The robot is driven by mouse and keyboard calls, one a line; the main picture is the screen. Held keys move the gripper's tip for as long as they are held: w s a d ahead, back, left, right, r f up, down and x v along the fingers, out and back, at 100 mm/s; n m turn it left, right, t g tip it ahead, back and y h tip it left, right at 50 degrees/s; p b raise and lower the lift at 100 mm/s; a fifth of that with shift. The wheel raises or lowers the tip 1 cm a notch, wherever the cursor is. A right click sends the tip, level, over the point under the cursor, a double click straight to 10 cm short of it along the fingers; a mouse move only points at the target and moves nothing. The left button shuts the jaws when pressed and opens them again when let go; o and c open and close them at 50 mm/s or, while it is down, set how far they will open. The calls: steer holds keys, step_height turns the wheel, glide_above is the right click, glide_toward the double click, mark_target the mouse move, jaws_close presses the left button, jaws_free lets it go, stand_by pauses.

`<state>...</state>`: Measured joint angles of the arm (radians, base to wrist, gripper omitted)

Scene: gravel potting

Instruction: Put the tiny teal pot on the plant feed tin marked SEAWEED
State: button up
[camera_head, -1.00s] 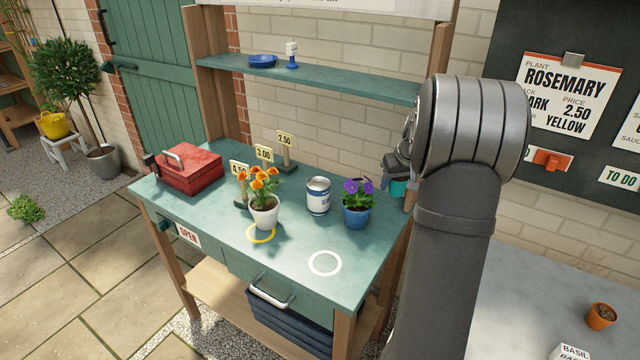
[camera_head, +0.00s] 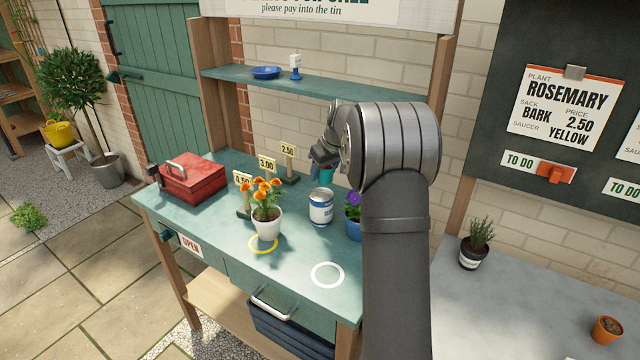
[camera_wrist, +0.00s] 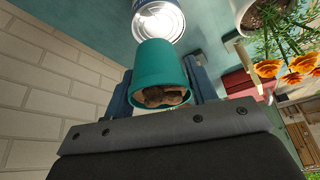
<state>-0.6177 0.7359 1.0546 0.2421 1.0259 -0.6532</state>
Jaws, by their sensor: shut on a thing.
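The tiny teal pot (camera_wrist: 160,68) is held between the two fingers of my gripper (camera_wrist: 162,74) in the wrist view. Its open mouth faces the camera and shows brown lumps inside. In the head view the pot (camera_head: 326,177) is partly hidden by my gripper (camera_head: 321,160) and hangs above and just behind the tin. The plant feed tin (camera_head: 321,208), white with a dark blue band, stands upright on the green bench. Its label is too small to read fully. In the wrist view the tin (camera_wrist: 160,20) shows just beyond the pot, partly covered by it.
An orange-flowered white pot (camera_head: 266,222) stands left of the tin. A blue pot with purple flowers (camera_head: 353,228) stands right, partly behind my arm. Price signs (camera_head: 267,164) and a red box (camera_head: 193,181) are further left. A shelf (camera_head: 300,84) runs above. The white ring (camera_head: 327,274) is empty.

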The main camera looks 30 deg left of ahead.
mark_target(320, 193)
steer(key=shift+s+a+f, duration=0.1)
steer(key=shift+a+f, duration=0.35)
steer(key=shift+a, duration=0.2)
steer(key=shift+f, duration=1.95)
steer(key=shift+f, duration=0.1)
steer(key=o, duration=1)
steer(key=v, duration=1.2)
